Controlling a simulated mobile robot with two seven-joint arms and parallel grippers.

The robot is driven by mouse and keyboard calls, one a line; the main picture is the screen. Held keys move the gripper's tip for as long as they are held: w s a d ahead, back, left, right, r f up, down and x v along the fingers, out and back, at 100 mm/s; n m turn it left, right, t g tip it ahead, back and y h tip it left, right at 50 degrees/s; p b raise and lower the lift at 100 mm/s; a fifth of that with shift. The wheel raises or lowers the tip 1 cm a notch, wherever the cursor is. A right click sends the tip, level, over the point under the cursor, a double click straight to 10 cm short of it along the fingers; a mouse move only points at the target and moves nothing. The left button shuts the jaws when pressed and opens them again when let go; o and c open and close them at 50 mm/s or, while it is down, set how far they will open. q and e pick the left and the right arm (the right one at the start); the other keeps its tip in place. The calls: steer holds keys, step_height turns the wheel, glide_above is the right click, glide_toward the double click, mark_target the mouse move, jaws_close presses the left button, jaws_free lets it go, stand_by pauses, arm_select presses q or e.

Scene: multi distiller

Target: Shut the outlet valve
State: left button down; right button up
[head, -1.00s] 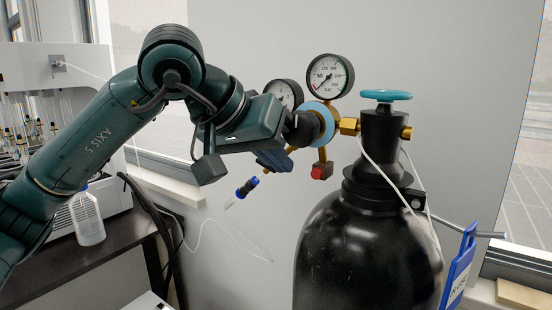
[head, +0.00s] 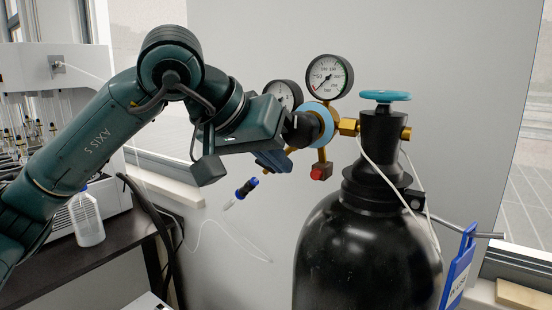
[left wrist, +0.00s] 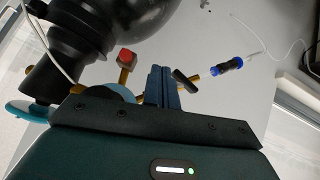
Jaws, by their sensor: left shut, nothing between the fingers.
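The regulator with a light-blue body (head: 327,124) and two round gauges (head: 330,77) sits on the neck of a black gas cylinder (head: 365,250). In the left wrist view, a small black handle (left wrist: 186,78), which looks like the outlet valve, lies across the brass outlet beside my fingers. My left gripper (head: 280,162) is shut and empty, just below the regulator; its dark blue fingers (left wrist: 160,70) also show in the left wrist view. They are close to the handle's left side; I cannot tell if they touch. In the head view the handle is hidden. My right gripper is not in view.
A blue hose connector (head: 247,187) with a thin white tube hangs from the outlet. A red-capped fitting (head: 320,172) points down under the regulator. A turquoise handwheel (head: 386,96) tops the cylinder. A dark bench with a plastic bottle (head: 87,218) stands at left.

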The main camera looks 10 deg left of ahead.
arm_select(q)
steer(key=shift+a, duration=0.1)
steer(key=shift+w+a+f+b, duration=0.3)
steer(key=shift+a+f+b, duration=0.05)
steer(key=shift+a, duration=0.15)
steer(key=v, duration=1.3)
steer(key=shift+s+d, duration=0.2)
